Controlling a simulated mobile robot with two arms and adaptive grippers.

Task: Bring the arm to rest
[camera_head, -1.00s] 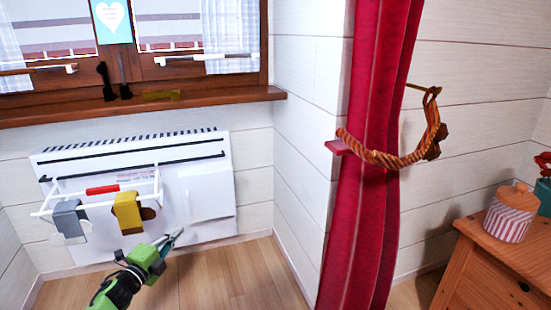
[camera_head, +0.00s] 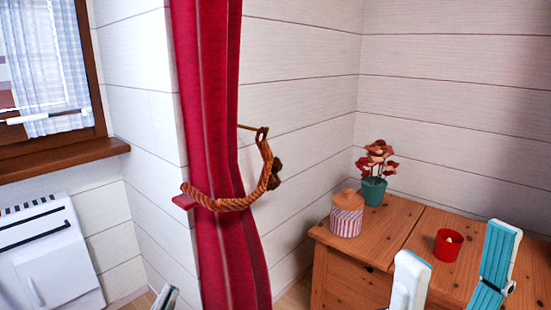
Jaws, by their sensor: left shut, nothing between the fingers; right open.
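My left gripper (camera_head: 165,296) shows only as grey fingertips at the bottom edge, left of the red curtain. The fingers are together with nothing between them, and the rest of that arm is out of view. My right gripper (camera_head: 455,241) is at the lower right, close to the camera. Its two fingers, white with a teal inner face, stand wide apart and hold nothing. They appear in front of the wooden dresser top, and a red candle cup (camera_head: 447,246) shows between them. The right arm behind the fingers is out of view.
A red curtain (camera_head: 212,120) with a rope tie (camera_head: 235,204) hangs at centre left. The wooden dresser (camera_head: 352,268) carries a striped jar (camera_head: 346,218) and a potted plant (camera_head: 374,191). A white heater (camera_head: 60,260) is below the window at left.

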